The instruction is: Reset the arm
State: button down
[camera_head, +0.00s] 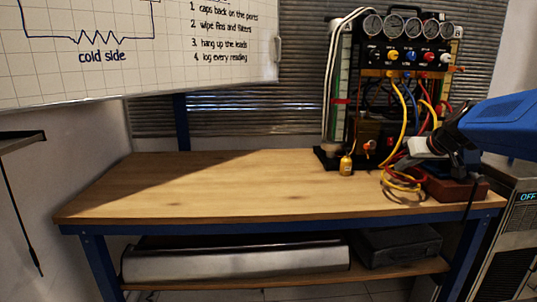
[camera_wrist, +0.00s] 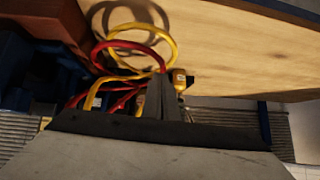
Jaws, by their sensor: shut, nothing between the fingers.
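My gripper (camera_head: 401,165) is at the right of the head view, over the right end of the workbench (camera_head: 220,180), in front of the gauge rig (camera_head: 398,55). My blue arm reaches in from the right edge. In the wrist view the dark fingers of my gripper (camera_wrist: 162,98) are together with nothing between them. Red hose (camera_wrist: 125,46) and yellow hose (camera_wrist: 150,32) loop close by the fingers in that view. Whether they touch the gripper I cannot tell.
A small yellow tagged item (camera_head: 346,165) stands on the bench by the rig's base. The bench's left and middle are clear. A whiteboard (camera_head: 140,50) hangs behind.

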jog(key=s+a+f+g, duration=0.1)
jog(key=s+a+f, duration=0.2)
jog(key=s+a, duration=0.4)
jog(key=s+a+f+g, duration=0.2)
jog(key=s+a+f, duration=0.25)
jog(key=s, duration=0.55)
jog(key=s+a+f, duration=0.1)
jog(key=s+f, duration=0.4)
jog(key=s, duration=0.4)
jog(key=s+a+f+g+h, duration=0.1)
jog(key=s+f, duration=0.3)
jog(key=s, duration=0.5)
jog(key=shift+a+f+m+g, duration=0.3)
jog(key=shift+a+f+m, duration=0.05)
jog(key=shift+m, duration=0.05)
